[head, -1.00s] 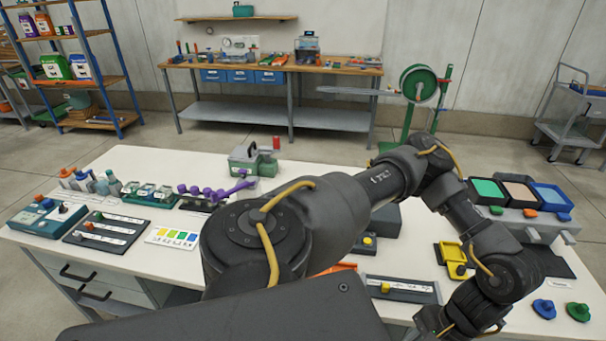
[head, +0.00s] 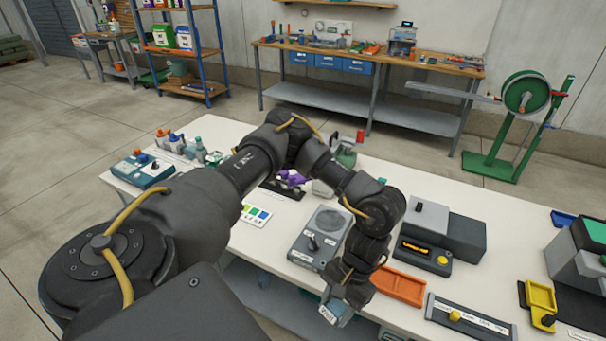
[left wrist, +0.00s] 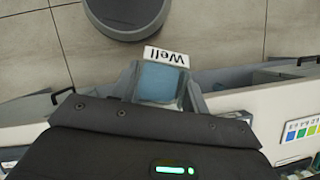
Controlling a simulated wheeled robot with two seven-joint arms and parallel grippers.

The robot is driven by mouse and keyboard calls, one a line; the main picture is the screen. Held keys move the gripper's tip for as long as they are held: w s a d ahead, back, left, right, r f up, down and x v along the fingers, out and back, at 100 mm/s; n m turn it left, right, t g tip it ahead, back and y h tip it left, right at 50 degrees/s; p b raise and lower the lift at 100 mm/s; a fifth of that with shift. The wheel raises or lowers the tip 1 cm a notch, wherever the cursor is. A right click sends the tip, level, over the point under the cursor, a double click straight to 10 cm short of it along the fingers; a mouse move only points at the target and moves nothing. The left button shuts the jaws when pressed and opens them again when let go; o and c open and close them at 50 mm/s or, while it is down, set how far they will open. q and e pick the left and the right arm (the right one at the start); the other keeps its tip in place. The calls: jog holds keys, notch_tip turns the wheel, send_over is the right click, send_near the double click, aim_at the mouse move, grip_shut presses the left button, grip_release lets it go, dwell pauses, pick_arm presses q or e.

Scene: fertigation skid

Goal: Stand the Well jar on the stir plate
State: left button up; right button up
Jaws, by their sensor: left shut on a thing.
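The Well jar (head: 336,312), a small blue-grey vessel with a white label, is held in my left gripper (head: 345,292) near the table's front edge. In the left wrist view the jar (left wrist: 163,82) sits between the two fingers of the gripper (left wrist: 160,90), and its label reads "Well". The fingers are closed on its sides. The stir plate (head: 329,221), a grey box with a round top and dark knobs, lies on the table, up and left of the gripper. The jar is apart from it. My right gripper is out of view.
An orange tray (head: 400,286) lies right of the gripper. A dark grey instrument (head: 452,236) with a yellow button stands behind it. A colour card (head: 256,215) lies left of the stir plate. A slide-knob panel (head: 470,318) is at the front right.

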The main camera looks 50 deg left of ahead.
pick_arm(q)
jog(key=shift+w+d+m, duration=0.15)
jog(key=shift+w+m, duration=0.25)
jog(key=shift+w, duration=0.05)
jog(key=w+a+r+m+t+y+p, duration=0.1)
jog(key=w+a+r+m+t+y, duration=0.1)
jog(key=w+m, duration=0.6)
jog(key=w+a+r+m+t+y+p, duration=0.1)
jog(key=w+a+m+t+y, duration=0.15)
jog(key=w+m, duration=0.55)
jog(key=w+a+r+m+t+h, duration=0.1)
jog(key=w+a+r+m+t, duration=0.1)
jog(key=a+m, duration=0.5)
jog(key=w+a+r+m+t+h+p, duration=0.1)
jog(key=w+a+r+m+t+h, duration=0.1)
jog(key=w+a+m, duration=0.3)
jog(key=a+m, duration=0.3)
jog(key=a, duration=0.4)
jog(key=shift+w+a+r, duration=0.25)
jog(key=shift+r, duration=0.05)
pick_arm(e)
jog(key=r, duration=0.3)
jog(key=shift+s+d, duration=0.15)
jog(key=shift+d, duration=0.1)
pick_arm(q)
jog(key=shift+f, duration=0.15)
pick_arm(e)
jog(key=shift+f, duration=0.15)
